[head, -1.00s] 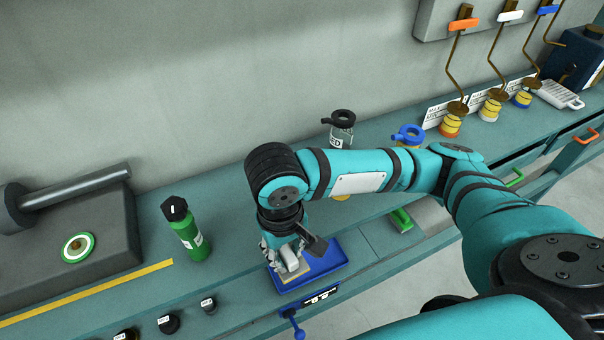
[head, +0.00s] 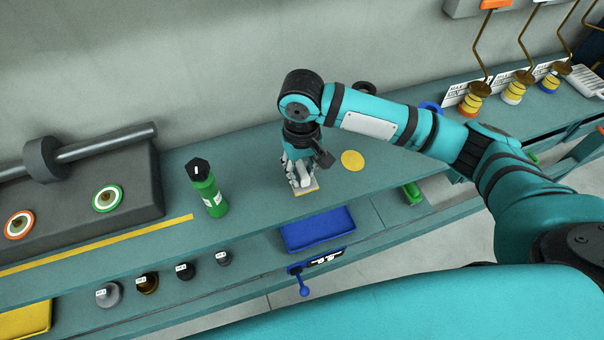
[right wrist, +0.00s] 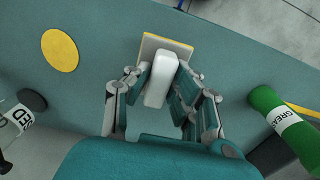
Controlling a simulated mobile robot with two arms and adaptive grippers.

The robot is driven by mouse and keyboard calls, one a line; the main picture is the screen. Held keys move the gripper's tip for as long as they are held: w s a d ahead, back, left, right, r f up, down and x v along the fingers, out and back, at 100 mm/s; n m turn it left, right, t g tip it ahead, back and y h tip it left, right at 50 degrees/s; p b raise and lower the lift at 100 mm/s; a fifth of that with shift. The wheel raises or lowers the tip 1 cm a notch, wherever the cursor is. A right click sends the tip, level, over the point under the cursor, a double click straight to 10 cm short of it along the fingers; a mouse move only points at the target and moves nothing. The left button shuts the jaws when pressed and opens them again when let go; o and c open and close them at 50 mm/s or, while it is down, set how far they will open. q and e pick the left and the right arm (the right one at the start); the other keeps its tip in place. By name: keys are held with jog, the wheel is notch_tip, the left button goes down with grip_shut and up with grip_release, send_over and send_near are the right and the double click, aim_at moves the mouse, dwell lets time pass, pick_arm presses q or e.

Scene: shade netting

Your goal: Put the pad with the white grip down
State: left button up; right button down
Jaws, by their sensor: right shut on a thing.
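The pad with the white grip (right wrist: 160,82) is in my right gripper (right wrist: 160,90). Its flat yellow-edged base shows past the white grip in the right wrist view. In the head view the right gripper (head: 299,172) points down at the teal bench top (head: 260,190), with the pad (head: 307,190) under its fingers. The pad is at or just above the bench surface; I cannot tell if it touches. It is between the green bottle (head: 208,190) and a flat yellow disc (head: 352,160). My left gripper is not in view.
An empty-looking blue tray (head: 318,230) sits lower, in front of the bench top. Several small knobs or weights (head: 185,271) stand on the lower ledge. A grey block with a roller (head: 90,190) is at left. Bare bench lies between bottle and pad.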

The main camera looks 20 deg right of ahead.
aim_at(302, 179)
jog(key=shift+w+f, duration=0.1)
jog(key=shift+f, duration=0.2)
notch_tip(302, 179, down, 2)
jog(key=shift+d+f+p, duration=0.1)
jog(key=shift+p, duration=0.55)
jog(key=shift+f, duration=0.3)
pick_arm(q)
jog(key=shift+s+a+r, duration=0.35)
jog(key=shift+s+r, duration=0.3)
pick_arm(e)
jog(key=shift+f, duration=0.15)
jog(key=c, duration=1.1)
grip_release()
jog(key=shift+c, duration=0.2)
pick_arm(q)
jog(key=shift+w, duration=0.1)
